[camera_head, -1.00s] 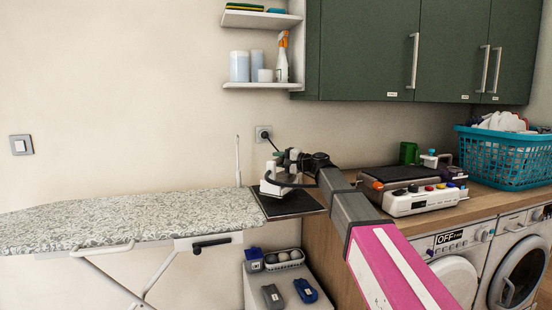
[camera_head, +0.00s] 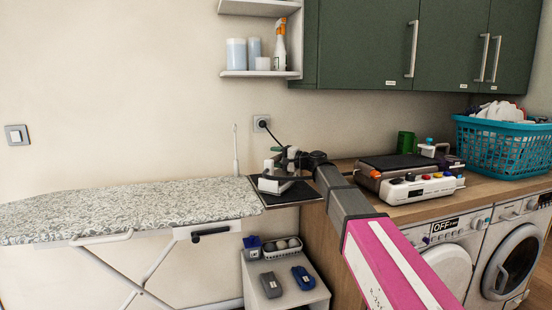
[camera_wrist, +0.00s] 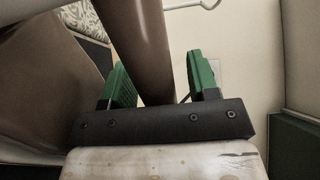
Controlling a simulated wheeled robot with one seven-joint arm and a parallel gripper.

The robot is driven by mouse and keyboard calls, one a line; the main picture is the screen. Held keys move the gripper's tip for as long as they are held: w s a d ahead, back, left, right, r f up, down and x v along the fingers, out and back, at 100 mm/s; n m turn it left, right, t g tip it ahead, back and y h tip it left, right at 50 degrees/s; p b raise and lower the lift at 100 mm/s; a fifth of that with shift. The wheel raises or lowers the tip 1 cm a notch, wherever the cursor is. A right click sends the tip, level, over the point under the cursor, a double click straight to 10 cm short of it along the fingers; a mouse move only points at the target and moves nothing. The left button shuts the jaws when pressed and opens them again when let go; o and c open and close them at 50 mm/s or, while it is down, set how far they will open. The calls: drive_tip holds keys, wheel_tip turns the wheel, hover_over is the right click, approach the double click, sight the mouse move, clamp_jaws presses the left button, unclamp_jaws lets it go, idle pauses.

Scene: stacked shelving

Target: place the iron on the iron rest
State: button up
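The iron (camera_head: 270,186), pale with a dark handle, is at the dark iron rest (camera_head: 300,197) at the ironing board's right end. In the head view it is small and partly hidden by my gripper (camera_head: 280,165); I cannot tell whether its sole lies flat on the rest. In the wrist view my gripper (camera_wrist: 158,72) has its two green-padded fingers apart. A brown bar (camera_wrist: 143,50), apparently the iron's handle, runs between them. A gap shows between the bar and the right finger.
The patterned ironing board (camera_head: 130,212) extends left. A cord runs from the wall socket (camera_head: 261,123) toward the iron. A counter with a white appliance (camera_head: 420,188) lies right, and a low white cabinet (camera_head: 290,288) stands below.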

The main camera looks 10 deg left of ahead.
drive_tip(key=shift+r, duration=0.15)
drive_tip(key=s+d, duration=0.2)
drive_tip(key=d, duration=0.9)
drive_tip(key=shift+s+d, duration=0.2)
drive_tip(key=shift+d, duration=0.2)
